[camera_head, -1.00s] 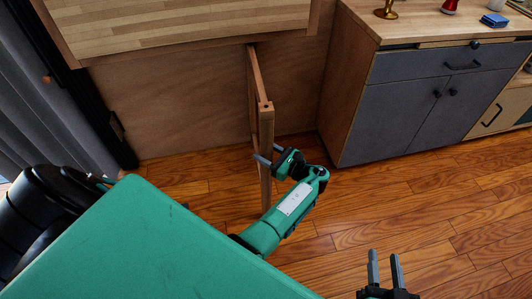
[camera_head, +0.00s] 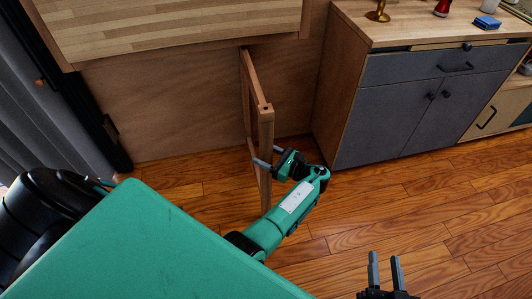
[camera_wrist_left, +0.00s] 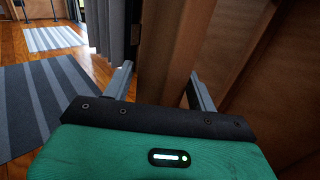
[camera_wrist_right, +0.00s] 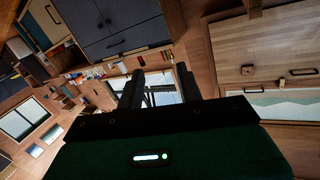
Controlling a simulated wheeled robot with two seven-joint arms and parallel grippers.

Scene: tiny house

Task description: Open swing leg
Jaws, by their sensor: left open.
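The swing leg (camera_head: 266,133) is an upright wooden frame standing out from the wooden wall panel, below the tabletop (camera_head: 170,30). My left gripper (camera_head: 268,157) is at the outer post of the leg, its fingers on either side of it. In the left wrist view the post (camera_wrist_left: 178,45) rises between the open fingers (camera_wrist_left: 162,86), with gaps visible on both sides. My right gripper (camera_head: 385,270) is open and empty, away from the leg. It also shows in the right wrist view (camera_wrist_right: 160,86).
A grey-fronted cabinet (camera_head: 385,115) stands to the right of the leg, with small items on top. A grey curtain (camera_head: 40,115) hangs at the left. The wooden floor (camera_head: 400,215) between the leg and the cabinet is clear.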

